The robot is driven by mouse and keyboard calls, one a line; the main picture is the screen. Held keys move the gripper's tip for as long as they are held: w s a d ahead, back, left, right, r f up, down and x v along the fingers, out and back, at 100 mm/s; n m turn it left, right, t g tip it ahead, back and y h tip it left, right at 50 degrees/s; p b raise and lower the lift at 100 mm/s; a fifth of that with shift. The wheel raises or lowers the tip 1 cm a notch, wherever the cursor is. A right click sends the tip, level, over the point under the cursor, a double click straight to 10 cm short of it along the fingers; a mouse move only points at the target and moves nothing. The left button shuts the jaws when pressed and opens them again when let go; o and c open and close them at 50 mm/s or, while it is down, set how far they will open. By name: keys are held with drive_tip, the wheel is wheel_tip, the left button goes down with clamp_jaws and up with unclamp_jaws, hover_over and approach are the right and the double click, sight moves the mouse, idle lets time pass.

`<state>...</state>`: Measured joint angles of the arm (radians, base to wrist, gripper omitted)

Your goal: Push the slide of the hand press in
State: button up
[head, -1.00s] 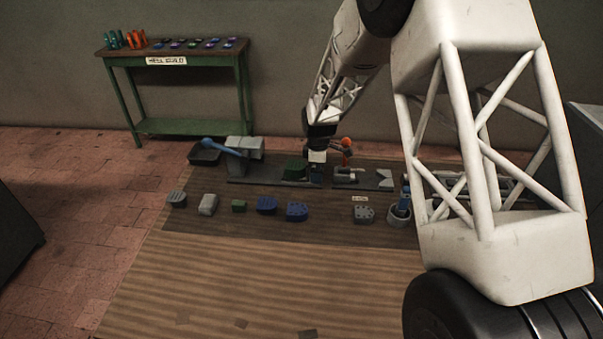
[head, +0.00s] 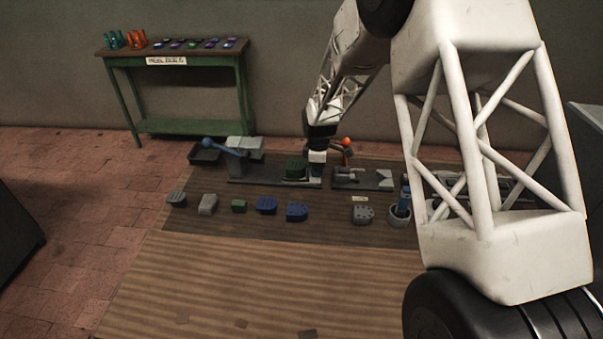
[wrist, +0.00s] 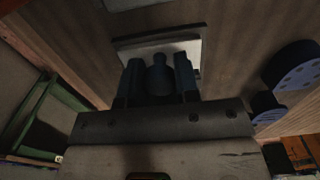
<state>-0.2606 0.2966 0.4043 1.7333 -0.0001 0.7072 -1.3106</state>
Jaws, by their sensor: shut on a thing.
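The hand press (head: 240,165) stands at the back of the dark mat, with a blue lever (head: 220,146) at its left end and a long dark base. A green block (head: 296,169) sits near the right end of this base. My gripper (head: 318,177) points down just right of the green block. In the wrist view, my gripper (wrist: 159,62) has its two dark fingers on either side of a dark rounded knob (wrist: 158,78), shut on it. A pale plate (wrist: 190,50) in a dark frame lies beyond the knob. The slide's travel is too small to judge.
A fixture with an orange ball (head: 346,141) stands close right of my gripper. Several grey, green and blue heel blocks (head: 266,205) lie in a row in front. A black tray (head: 205,156) is at the left.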

drive_tip(key=shift+a, duration=0.1)
idle(0.3)
drive_tip(key=shift+a, duration=6.3)
drive_tip(key=o, duration=1.5)
drive_tip(key=shift+o, duration=0.2)
drive_tip(key=shift+r, duration=0.1)
drive_tip(key=shift+r, duration=1.65)
drive_tip(key=shift+d, duration=0.1)
drive_tip(key=shift+d+r, duration=0.35)
drive_tip(key=shift+d, duration=0.35)
drive_tip(key=shift+d+r, duration=0.3)
drive_tip(key=shift+d, duration=0.45)
drive_tip(key=shift+d+r, duration=0.35)
drive_tip(key=shift+d, duration=0.35)
